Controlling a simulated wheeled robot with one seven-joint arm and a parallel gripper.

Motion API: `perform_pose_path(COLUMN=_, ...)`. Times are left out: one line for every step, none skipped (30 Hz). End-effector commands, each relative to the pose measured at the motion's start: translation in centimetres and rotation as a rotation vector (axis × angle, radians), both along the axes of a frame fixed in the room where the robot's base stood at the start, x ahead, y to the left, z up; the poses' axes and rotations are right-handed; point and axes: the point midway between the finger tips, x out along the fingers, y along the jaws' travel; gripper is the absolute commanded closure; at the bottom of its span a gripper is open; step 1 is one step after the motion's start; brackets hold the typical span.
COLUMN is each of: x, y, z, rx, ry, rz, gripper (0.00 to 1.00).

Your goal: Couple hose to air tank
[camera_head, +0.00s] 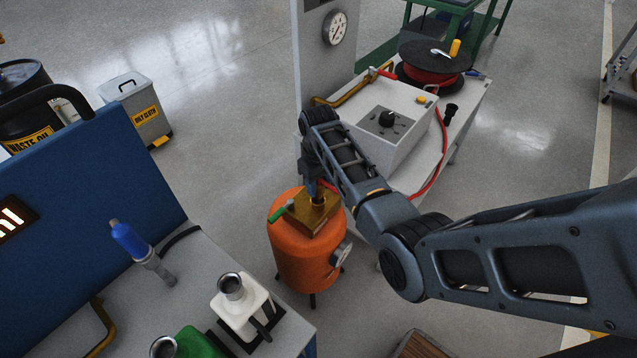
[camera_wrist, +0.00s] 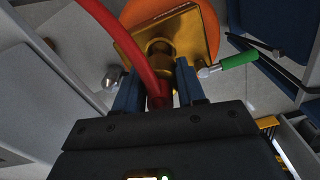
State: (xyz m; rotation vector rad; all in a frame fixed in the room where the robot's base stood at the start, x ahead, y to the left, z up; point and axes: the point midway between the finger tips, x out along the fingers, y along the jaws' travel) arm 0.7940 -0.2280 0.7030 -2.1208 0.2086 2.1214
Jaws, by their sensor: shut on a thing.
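The orange air tank (camera_head: 300,260) stands on the floor beside the white bench. A brass block (camera_head: 308,218) with a green-handled valve (camera_head: 280,212) sits on its top. My gripper (camera_head: 318,188) is directly over the block and points down at it. In the wrist view, my gripper (camera_wrist: 160,85) is shut on the end of the red hose (camera_wrist: 112,30), in front of the brass port (camera_wrist: 162,50). The fingers and hose hide the joint, so I cannot tell whether the hose end is seated in the port. The green handle also shows in the wrist view (camera_wrist: 238,59).
A white bench holds a control box (camera_head: 385,125) and the hose reel (camera_head: 435,62). A pressure gauge (camera_head: 335,28) is on the post behind. A grey worktable (camera_head: 190,290) with a blue-capped tool (camera_head: 140,250) and a white can (camera_head: 240,305) is at front left.

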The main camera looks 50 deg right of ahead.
Motion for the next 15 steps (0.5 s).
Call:
perform_pose_path(x=0.0, y=0.0, z=-0.2, rx=0.000, ry=0.000, rz=0.000, gripper=0.96)
perform_pose_path(x=0.0, y=0.0, z=-0.3, rx=0.000, ry=0.000, rz=0.000, gripper=0.96)
perform_pose_path(x=0.0, y=0.0, z=-0.4, rx=0.000, ry=0.000, rz=0.000, gripper=0.96)
perform_pose_path(x=0.0, y=0.0, z=-0.5, rx=0.000, ry=0.000, rz=0.000, gripper=0.96)
perform_pose_path(x=0.0, y=0.0, z=-0.5, rx=0.000, ry=-0.001, rz=0.000, gripper=0.96)
perform_pose_path(x=0.0, y=0.0, z=-0.7, rx=0.000, ry=-0.001, rz=0.000, gripper=0.96)
perform_pose_path(x=0.0, y=0.0, z=-0.7, rx=0.000, ry=-0.001, rz=0.000, gripper=0.96)
perform_pose_path(x=0.0, y=0.0, z=-0.8, rx=0.000, ry=-0.001, rz=0.000, gripper=0.96)
perform_pose_path(x=0.0, y=0.0, z=-0.9, rx=0.000, ry=-0.001, rz=0.000, gripper=0.96)
perform_pose_path(x=0.0, y=0.0, z=-1.0, rx=0.000, ry=-0.001, rz=0.000, gripper=0.96)
perform_pose_path(x=0.0, y=0.0, z=-1.1, rx=0.000, ry=-0.001, rz=0.000, gripper=0.96)
perform_pose_path(x=0.0, y=0.0, z=-1.2, rx=0.000, ry=-0.001, rz=0.000, gripper=0.96)
perform_pose_path(x=0.0, y=0.0, z=-1.3, rx=0.000, ry=-0.001, rz=0.000, gripper=0.96)
perform_pose_path(x=0.0, y=0.0, z=-1.3, rx=0.000, ry=-0.001, rz=0.000, gripper=0.96)
perform_pose_path(x=0.0, y=0.0, z=-1.4, rx=0.000, ry=-0.001, rz=0.000, gripper=0.96)
